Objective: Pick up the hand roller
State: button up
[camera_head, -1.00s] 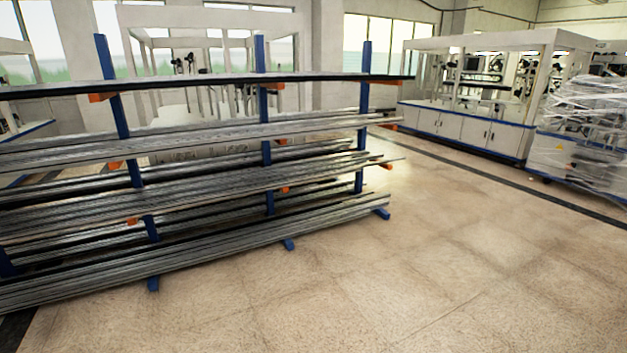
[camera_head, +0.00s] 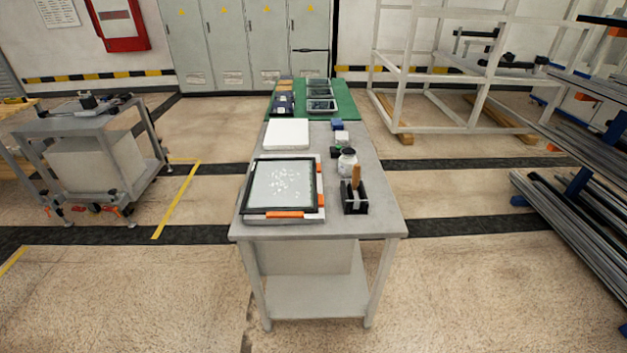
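A long grey table (camera_head: 385,218) stands ahead of me in the middle of the view. A tool with an upright orange-brown handle (camera_head: 356,177) stands in a black holder (camera_head: 362,206) near the table's front right. It looks like the hand roller; its lower part is hidden in the holder. My gripper is not in view.
A black-framed tray (camera_head: 282,187) with white bits lies left of the holder, and a white lidded jar (camera_head: 347,162) stands behind it. A grey cart (camera_head: 95,150) stands left, a bar rack (camera_head: 580,190) right. Floor in front is clear.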

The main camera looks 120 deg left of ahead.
aim_at(355, 179)
jog(key=u, duration=3.95)
jog(key=i, duration=1.65)
